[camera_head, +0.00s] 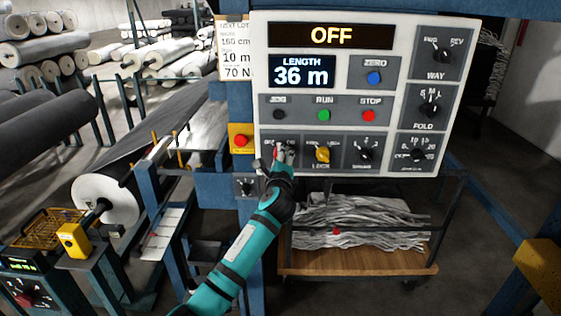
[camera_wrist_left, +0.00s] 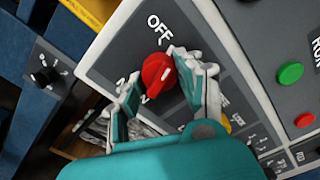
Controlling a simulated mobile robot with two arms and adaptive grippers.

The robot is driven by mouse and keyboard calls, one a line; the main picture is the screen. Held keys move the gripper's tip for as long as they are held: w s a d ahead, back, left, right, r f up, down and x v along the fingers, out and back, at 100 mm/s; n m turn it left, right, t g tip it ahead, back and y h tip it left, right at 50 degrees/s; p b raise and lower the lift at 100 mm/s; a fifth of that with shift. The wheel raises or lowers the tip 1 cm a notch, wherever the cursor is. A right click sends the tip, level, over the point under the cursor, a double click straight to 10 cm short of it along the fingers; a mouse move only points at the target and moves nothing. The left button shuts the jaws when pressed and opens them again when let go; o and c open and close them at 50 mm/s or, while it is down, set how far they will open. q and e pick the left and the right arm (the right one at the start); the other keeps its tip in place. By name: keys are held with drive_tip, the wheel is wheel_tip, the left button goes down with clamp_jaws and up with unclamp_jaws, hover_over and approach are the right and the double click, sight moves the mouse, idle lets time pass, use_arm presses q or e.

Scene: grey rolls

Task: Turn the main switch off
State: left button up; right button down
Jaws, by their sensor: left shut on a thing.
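The control panel (camera_head: 258,100) shows OFF on its top display (camera_head: 331,35) and 36 m on the length display (camera_head: 301,74). My right gripper is not in view.
Beside the switch is a yellow knob (camera_head: 322,154). Above are green run (camera_head: 324,115) and red stop (camera_head: 369,116) buttons. A red button on a yellow box (camera_head: 241,140) is at left. A wooden cart (camera_head: 350,262) with grey strips stands below the panel.

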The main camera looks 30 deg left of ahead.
use_arm(q)
drive_tip(key=n+b, duration=0.1)
drive_tip(key=n, duration=0.4)
drive_tip(key=shift+f+b, duration=0.1)
drive_tip(key=shift+b, duration=0.25)
drive_tip(key=shift+n, duration=0.4)
drive_tip(key=o, duration=1.2)
drive_tip(key=shift+c, duration=0.2)
drive_tip(key=v, duration=1.2)
drive_tip(key=shift+s, duration=0.1)
